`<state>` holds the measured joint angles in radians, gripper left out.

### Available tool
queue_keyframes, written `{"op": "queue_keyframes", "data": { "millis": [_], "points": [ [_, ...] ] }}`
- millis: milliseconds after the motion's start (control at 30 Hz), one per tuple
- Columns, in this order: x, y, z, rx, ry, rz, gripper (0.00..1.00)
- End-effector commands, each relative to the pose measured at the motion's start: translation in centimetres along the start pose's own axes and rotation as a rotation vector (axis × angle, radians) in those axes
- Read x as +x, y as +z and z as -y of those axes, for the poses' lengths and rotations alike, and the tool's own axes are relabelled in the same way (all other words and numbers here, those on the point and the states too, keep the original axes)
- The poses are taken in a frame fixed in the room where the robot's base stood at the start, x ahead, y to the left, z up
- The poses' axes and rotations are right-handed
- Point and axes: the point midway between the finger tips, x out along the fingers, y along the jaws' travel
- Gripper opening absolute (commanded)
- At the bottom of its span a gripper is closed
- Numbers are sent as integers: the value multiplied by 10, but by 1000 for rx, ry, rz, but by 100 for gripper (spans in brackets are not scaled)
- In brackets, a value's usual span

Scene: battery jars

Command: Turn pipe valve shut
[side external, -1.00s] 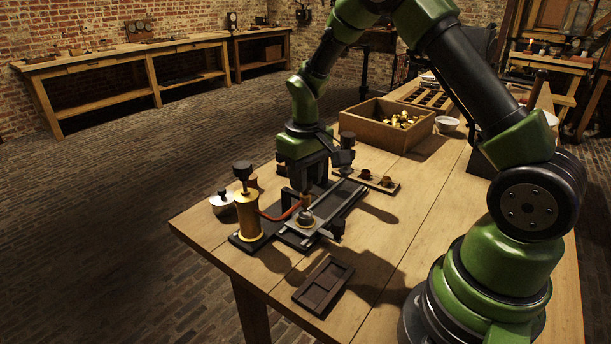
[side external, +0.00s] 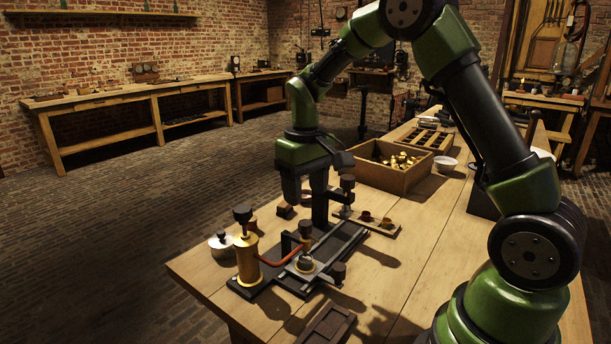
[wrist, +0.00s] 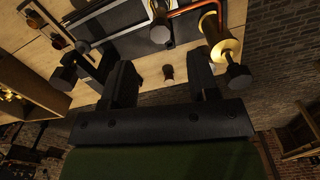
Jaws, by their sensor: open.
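A brass cylinder (side external: 247,258) with a dark knob (side external: 242,212) stands on a black base at the front left of the table. I cannot tell for certain which part is the pipe valve. The cylinder also shows in the wrist view (wrist: 222,45), beyond the right finger. My gripper (side external: 306,205) is open, above and behind the fixture. In the wrist view its fingers (wrist: 163,68) are apart, with nothing held.
A lidded metal pot (side external: 221,243) is left of the cylinder. Behind the fixture are a strip with two brown cups (side external: 377,222) and a wooden box of brass pieces (side external: 367,172). A dark tray (side external: 328,325) lies at the front. The table's left edge is close to the cylinder.

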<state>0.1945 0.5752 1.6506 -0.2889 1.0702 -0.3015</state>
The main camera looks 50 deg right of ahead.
Motion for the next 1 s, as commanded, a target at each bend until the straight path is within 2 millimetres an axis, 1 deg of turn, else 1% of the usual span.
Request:
{"op": "queue_keyframes", "data": {
  "millis": [33,100,200,300,567,667,767,833,900,967,1000],
  "points": [
    [-9,-1,0,1,-1,-6,55],
    [-18,-1,0,0,0,-4,55],
    [-27,0,0,1,0,-2,55],
    [-30,0,0,0,-1,-1,55],
    [-30,0,0,0,0,0,55],
    [-36,3,2,4,-5,-14,55],
    [-54,14,9,12,-18,-60,55],
    [-72,28,16,25,-36,-109,55],
    [-91,46,25,39,-61,-167,55],
    [-104,64,31,54,-85,-217,55],
    [-112,76,35,64,-103,-250,55]
  ]
}}
